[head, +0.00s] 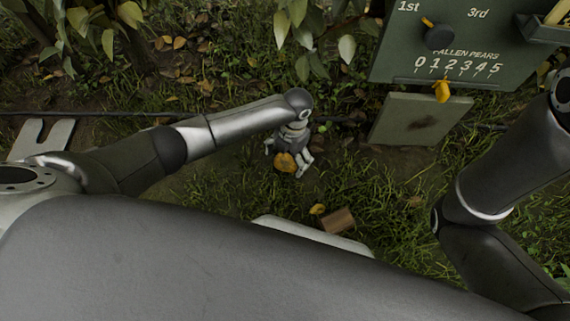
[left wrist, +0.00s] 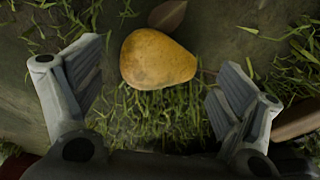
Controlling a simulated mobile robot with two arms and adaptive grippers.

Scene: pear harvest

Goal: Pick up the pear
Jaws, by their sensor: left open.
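A yellow-brown pear (left wrist: 157,60) lies on its side on the ground in the left wrist view, its narrow end and stem pointing right. My left gripper (left wrist: 155,92) is open, with one finger to each side of the pear and apart from it. In the head view the left gripper (head: 290,168) reaches down near the grass, and the pear (head: 285,162) shows between its fingers. My right arm comes in from the right of the head view; its gripper is out of the picture.
A green board (head: 460,50) marked "FALLEN PEARS" stands at the upper right, with a pale panel (head: 420,120) below it. A brown block (head: 338,220) lies nearer to me. A thin dark line crosses the ground behind the gripper. Leafy branches hang at the top.

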